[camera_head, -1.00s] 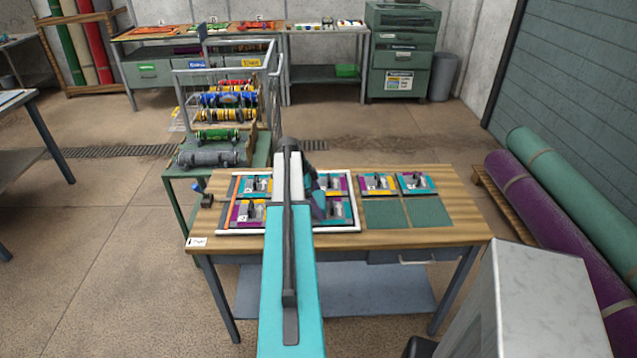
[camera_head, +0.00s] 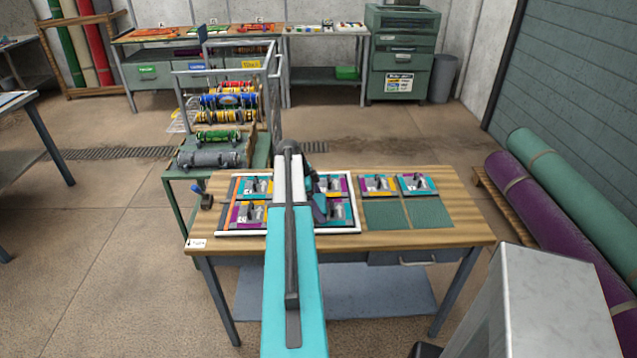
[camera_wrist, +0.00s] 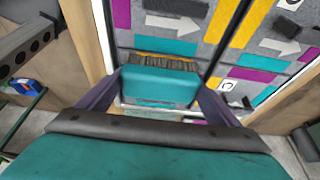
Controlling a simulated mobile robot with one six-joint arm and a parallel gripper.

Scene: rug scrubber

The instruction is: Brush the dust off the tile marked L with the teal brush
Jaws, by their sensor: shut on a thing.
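My gripper (camera_head: 316,197) is over the tile tray (camera_head: 300,233), partly hidden by my teal arm in the head view. In the wrist view its dark fingers are shut on the teal brush (camera_wrist: 158,86), whose grey-brown bristles point away from me, over or against a tile; I cannot tell whether they touch. A tile with a white arrow and purple, yellow and teal strips (camera_wrist: 174,24) lies just beyond the bristles. Another arrow tile (camera_wrist: 278,45) lies to its right. Letter marks are too small to read, so I cannot tell which is L. Dust is not clear.
On the wooden table (camera_head: 455,215), two more tiles (camera_head: 397,184) lie right of the tray, above two bare green squares (camera_head: 408,212). A blue-handled tool (camera_head: 207,199) stands left of the tray. A green cart (camera_head: 232,170) with rolls stands behind left. A grey box (camera_head: 545,300) is front right.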

